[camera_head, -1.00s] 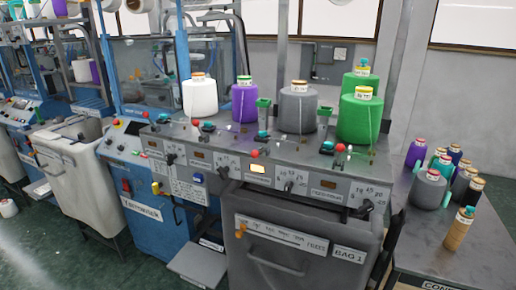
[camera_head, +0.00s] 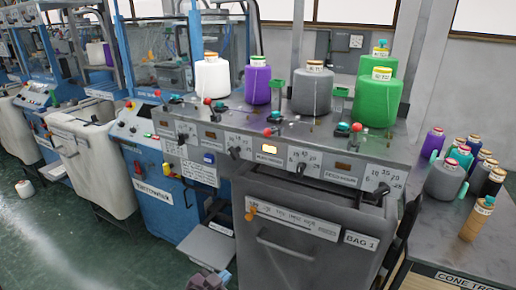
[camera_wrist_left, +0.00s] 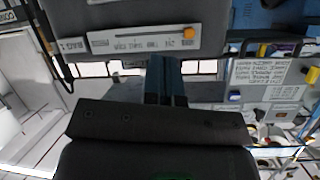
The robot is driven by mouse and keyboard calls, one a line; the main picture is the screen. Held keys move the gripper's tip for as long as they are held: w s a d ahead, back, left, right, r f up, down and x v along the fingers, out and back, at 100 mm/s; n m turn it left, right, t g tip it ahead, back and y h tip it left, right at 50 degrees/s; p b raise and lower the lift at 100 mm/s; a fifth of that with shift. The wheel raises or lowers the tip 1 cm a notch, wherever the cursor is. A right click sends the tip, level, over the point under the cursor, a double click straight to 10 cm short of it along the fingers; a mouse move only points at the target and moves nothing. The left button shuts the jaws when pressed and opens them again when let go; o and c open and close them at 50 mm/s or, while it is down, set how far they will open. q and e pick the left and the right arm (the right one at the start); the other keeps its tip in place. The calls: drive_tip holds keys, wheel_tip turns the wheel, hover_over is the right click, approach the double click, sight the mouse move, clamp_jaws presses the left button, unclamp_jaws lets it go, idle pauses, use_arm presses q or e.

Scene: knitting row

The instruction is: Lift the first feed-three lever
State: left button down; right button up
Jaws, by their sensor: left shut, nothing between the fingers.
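The front panel of the grey-topped machine (camera_head: 318,138) carries several black levers, including one (camera_head: 236,152) left of the lit amber display, one (camera_head: 300,170) right of it and one (camera_head: 381,190) at the far right. Red-ball levers (camera_head: 275,116) stand along the top edge. The labels are too small to tell which lever is the first feed-three one. My left gripper (camera_head: 210,281) is at the bottom edge, low in front of the machine and apart from the levers. In the left wrist view its fingers (camera_wrist_left: 166,82) are together and empty. My right gripper is out of sight.
A grey bin (camera_head: 290,258) with an orange slider (camera_head: 250,215) fills the space below the panel. Thread cones (camera_head: 312,92) stand on the machine top. A side table (camera_head: 425,238) with more cones is at right.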

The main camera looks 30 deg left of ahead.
use_arm(q)
drive_tip(key=w+a+r+m+t+b, duration=0.4)
drive_tip(key=w+a+r+m+t, duration=0.35)
drive_tip(key=w+a+r, duration=0.5)
drive_tip(key=s+d+r+m+g+h, duration=0.1)
drive_tip(key=s+r+m+h, duration=0.1)
drive_tip(key=r+m+h, duration=0.4)
drive_tip(key=s+d+r+m+g+h+b, duration=0.1)
drive_tip(key=r+m+h, duration=0.6)
drive_tip(key=m, duration=0.8)
drive_tip(key=shift+s+d+r+h, duration=0.25)
drive_tip(key=shift+s+d+h, duration=0.5)
drive_tip(key=shift+h, duration=0.65)
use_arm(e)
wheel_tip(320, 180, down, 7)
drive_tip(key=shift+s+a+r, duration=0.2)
use_arm(q)
drive_tip(key=shift+g, duration=0.25)
drive_tip(key=shift+w+d, duration=0.1)
